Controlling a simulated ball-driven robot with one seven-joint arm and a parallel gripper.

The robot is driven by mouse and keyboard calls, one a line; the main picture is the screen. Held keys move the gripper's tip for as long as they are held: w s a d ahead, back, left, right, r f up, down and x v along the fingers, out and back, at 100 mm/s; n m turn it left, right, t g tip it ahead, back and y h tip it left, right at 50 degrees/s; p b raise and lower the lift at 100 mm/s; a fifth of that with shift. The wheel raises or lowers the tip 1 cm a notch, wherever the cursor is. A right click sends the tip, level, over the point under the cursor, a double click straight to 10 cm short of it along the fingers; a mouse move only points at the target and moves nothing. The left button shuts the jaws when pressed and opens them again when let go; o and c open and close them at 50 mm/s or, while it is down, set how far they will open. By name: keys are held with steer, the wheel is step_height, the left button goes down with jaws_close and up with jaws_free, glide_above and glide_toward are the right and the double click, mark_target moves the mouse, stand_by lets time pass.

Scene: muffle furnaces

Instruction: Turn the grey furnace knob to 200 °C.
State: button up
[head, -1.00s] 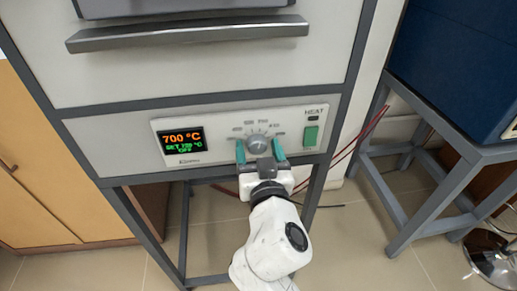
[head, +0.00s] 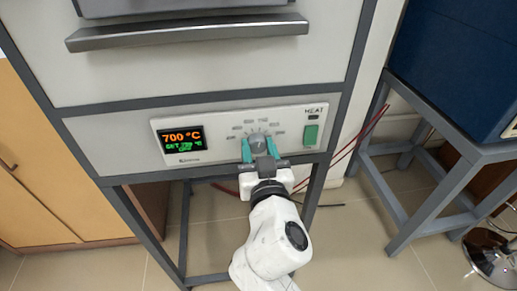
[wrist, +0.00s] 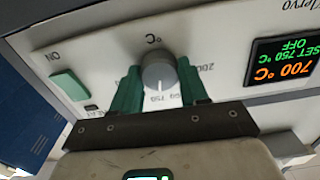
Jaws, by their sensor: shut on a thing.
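The grey knob (head: 258,141) sits on the white control panel (head: 220,120) of the grey furnace. It also shows in the wrist view (wrist: 158,72), with its white mark toward the dial figure near 750. My gripper (head: 258,148) is shut on the knob, one teal finger on each side. In the wrist view my gripper (wrist: 159,84) covers part of the dial scale. The display (head: 182,140) reads 700 °C in orange; its green set line in the wrist view (wrist: 283,60) looks like about 750 or 760 °C, with OFF.
A green switch (head: 311,135) is right of the knob under the HEAT label. The furnace door handle (head: 190,34) juts out above. A blue furnace on a grey stand (head: 440,155) is at the right, a wooden cabinet (head: 40,170) at the left.

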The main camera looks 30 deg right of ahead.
steer(key=shift+n, duration=0.3)
steer(key=n, duration=0.4)
steer(key=n+p, duration=0.1)
steer(key=n, duration=0.3)
steer(key=shift+a, duration=0.1)
steer(key=n+p, duration=0.2)
steer(key=n, duration=0.3)
steer(key=shift+n+p, duration=0.7)
steer(key=shift+n, duration=1.2)
steer(key=shift+f, duration=0.1)
steer(key=o, duration=1.1)
steer(key=shift+c, duration=0.2)
